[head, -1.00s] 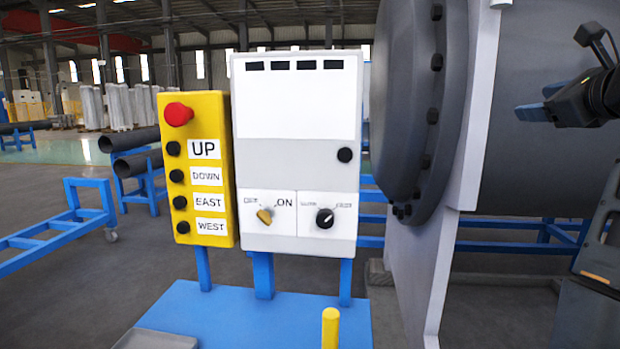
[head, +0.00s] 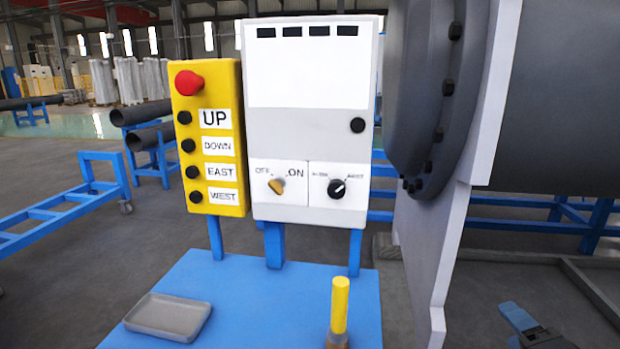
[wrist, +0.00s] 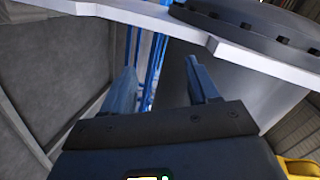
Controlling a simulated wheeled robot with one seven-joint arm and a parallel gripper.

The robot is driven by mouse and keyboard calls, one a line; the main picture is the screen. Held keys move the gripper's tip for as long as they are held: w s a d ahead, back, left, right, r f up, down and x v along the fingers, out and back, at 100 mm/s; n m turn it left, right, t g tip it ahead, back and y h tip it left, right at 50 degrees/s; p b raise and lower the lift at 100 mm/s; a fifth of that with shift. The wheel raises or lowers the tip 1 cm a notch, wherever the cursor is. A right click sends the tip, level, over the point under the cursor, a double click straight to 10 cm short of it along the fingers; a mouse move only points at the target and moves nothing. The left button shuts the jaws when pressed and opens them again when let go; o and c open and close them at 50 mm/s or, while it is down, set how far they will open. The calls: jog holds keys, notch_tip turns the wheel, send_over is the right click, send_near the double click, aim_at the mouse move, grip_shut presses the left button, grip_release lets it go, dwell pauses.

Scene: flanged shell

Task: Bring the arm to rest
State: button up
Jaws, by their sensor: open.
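My gripper (head: 522,322) shows at the lower right edge of the head view, low beside the big grey flanged shell (head: 560,110). Only its blue fingers and a bit of its dark body are in that view; the rest is cut off. In the wrist view my gripper (wrist: 160,66) has its two blue fingers apart, with nothing held between them. The grey shell (wrist: 240,90) and a white plate (wrist: 130,12) lie beyond the fingers there.
A white control box (head: 310,130) and a yellow button box (head: 212,130) stand on posts over a blue table (head: 255,295). A grey tray (head: 168,316) and a yellow-topped post (head: 340,305) are on it. A pale upright plate (head: 440,240) stands between table and shell.

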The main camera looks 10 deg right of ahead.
jog(key=s+a+f+n, duration=0.4)
jog(key=s+a+f, duration=0.1)
jog(key=s, duration=0.4)
jog(key=s+a+r+n+y, duration=0.1)
jog(key=s+a+n, duration=0.2)
jog(key=s, duration=0.5)
jog(key=s+a+r+n+y, duration=0.1)
jog(key=s+a+n, duration=0.2)
jog(key=s, duration=0.6)
jog(key=s+a+r+n+y, duration=0.1)
jog(key=s+a+n, duration=0.2)
jog(key=s+n, duration=0.3)
jog(key=s, duration=0.3)
jog(key=shift+a, duration=0.3)
jog(key=shift+r, duration=0.1)
dwell(0.8)
